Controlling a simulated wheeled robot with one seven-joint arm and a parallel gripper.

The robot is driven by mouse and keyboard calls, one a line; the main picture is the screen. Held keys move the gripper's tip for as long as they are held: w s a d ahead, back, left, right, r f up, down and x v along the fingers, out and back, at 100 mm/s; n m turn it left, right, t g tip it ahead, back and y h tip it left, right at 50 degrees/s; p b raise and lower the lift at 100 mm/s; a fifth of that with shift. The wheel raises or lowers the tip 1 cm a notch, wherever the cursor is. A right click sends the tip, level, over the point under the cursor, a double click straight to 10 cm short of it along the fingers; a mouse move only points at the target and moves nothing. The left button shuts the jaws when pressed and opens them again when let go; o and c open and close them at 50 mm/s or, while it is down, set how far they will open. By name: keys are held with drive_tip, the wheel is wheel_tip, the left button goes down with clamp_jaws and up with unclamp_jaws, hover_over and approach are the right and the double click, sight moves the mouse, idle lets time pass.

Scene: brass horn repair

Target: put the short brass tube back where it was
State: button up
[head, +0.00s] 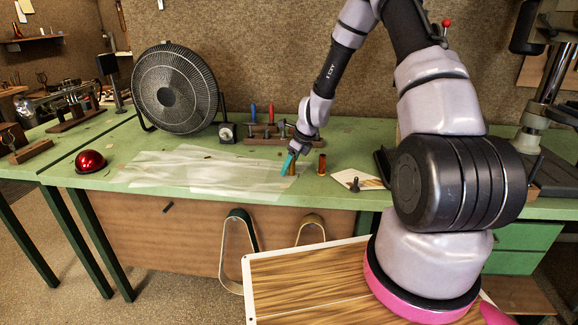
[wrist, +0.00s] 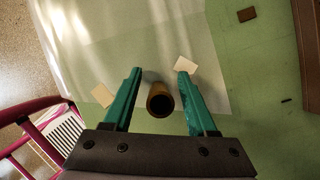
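My gripper (head: 290,160) points down over the front part of the green bench, its teal fingers low near the bench top. In the wrist view, the gripper (wrist: 158,73) is open. A brass tube (wrist: 160,98) shows between its fingers, open end toward the camera, with a gap on both sides. In the head view, a brown-gold bit (head: 294,169) shows by the fingertips, mostly hidden. A darker brass tube (head: 322,164) stands upright on the bench just right of the gripper. I cannot tell for certain which one is the short tube.
A translucent sheet (head: 215,175) covers the bench left of the gripper. A black fan (head: 175,90), a small gauge (head: 226,133) and a tool rack (head: 265,138) stand behind. A red dome (head: 90,161) is far left. A pale card (head: 357,180) lies right.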

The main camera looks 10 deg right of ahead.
drive_tip(key=shift+r, duration=0.1)
drive_tip(key=s+d+r+n+t, duration=0.1)
drive_tip(key=s+r+n, duration=0.35)
drive_tip(key=r, duration=0.65)
drive_tip(key=s+d+r+n, duration=0.25)
drive_tip(key=s+r, duration=0.25)
drive_tip(key=r, duration=0.5)
drive_tip(key=s+d+r+n+t, duration=0.1)
drive_tip(key=s+r+n, duration=0.3)
drive_tip(key=r, duration=0.7)
drive_tip(key=s+d+r+n+t, duration=0.1)
drive_tip(key=s+r+n, duration=0.3)
drive_tip(key=s, duration=0.4)
drive_tip(key=s+d+r+n+t+h, duration=0.1)
drive_tip(key=s+r+n, duration=0.4)
drive_tip(key=s+n, duration=0.2)
drive_tip(key=shift+s+h, duration=0.3)
drive_tip(key=shift+s, duration=0.85)
drive_tip(key=shift+d, duration=0.1)
